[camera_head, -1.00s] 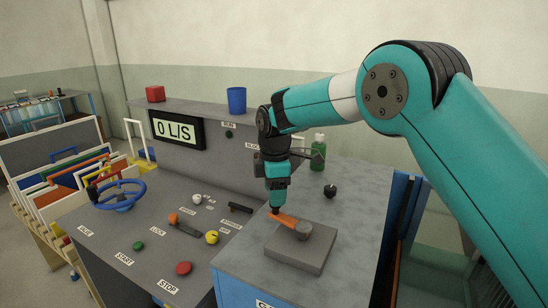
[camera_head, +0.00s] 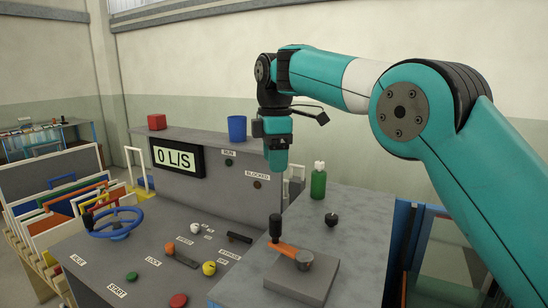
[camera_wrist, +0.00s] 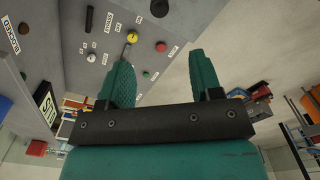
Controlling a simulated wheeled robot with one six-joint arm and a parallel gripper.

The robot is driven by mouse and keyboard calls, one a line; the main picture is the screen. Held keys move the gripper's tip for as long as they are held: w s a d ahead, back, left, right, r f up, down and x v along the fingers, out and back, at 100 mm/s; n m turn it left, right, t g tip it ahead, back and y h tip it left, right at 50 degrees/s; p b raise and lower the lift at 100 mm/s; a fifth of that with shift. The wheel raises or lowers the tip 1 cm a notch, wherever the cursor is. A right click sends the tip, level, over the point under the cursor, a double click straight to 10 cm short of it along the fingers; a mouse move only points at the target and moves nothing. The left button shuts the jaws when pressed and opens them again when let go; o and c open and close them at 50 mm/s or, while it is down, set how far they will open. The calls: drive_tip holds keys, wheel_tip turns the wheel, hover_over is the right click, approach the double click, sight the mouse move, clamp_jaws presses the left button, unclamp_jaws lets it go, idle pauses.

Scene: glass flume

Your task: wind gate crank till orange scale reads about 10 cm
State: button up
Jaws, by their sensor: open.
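The gate crank has an orange arm (camera_head: 286,250) with an upright black handle (camera_head: 275,228) at its left end and a grey hub on a grey block (camera_head: 312,280). It stands on the grey-topped cabinet. My gripper (camera_head: 277,168) hangs above the handle, clear of it, pointing down. In the wrist view my gripper (camera_wrist: 160,62) has its two teal fingers apart with nothing between them. A dark round thing (camera_wrist: 160,8) at that view's top edge may be the crank handle. I cannot see an orange scale in either view.
A green bottle (camera_head: 318,181) and a black knob (camera_head: 331,219) stand behind the crank. The console at left has a blue handwheel (camera_head: 117,223), buttons and a display (camera_head: 178,157) reading 0 L/S. A blue cup (camera_head: 237,128) and red block (camera_head: 157,122) sit on its ledge.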

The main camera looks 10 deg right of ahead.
drive_tip(key=shift+w+d, duration=0.1)
drive_tip(key=shift+d, duration=0.05)
drive_tip(key=c, duration=0.5)
drive_tip(key=shift+y, duration=0.4)
drive_tip(key=w+d+p, duration=0.1)
drive_tip(key=w+d+f+p, duration=0.1)
drive_tip(key=d, duration=0.1)
drive_tip(key=w+d+p, duration=0.1)
drive_tip(key=d, duration=0.1)
drive_tip(key=shift+w+f, duration=0.1)
drive_tip(key=shift+f, duration=0.25)
clamp_jaws()
drive_tip(key=d+f+n+y+p, duration=0.1)
drive_tip(key=d+f+y+p, duration=0.15)
drive_tip(key=d, duration=0.35)
drive_tip(key=s+a+f+y, duration=0.1)
drive_tip(key=s+a+f, duration=0.1)
drive_tip(key=a+f, duration=0.5)
drive_tip(key=shift+s+a+f+g, duration=0.2)
drive_tip(key=shift+s+f+g, duration=0.2)
drive_tip(key=shift+f, duration=0.55)
drive_tip(key=shift+s+a+n+b, duration=0.1)
drive_tip(key=shift+a+n+b, duration=0.2)
drive_tip(key=shift+a+b, duration=0.2)
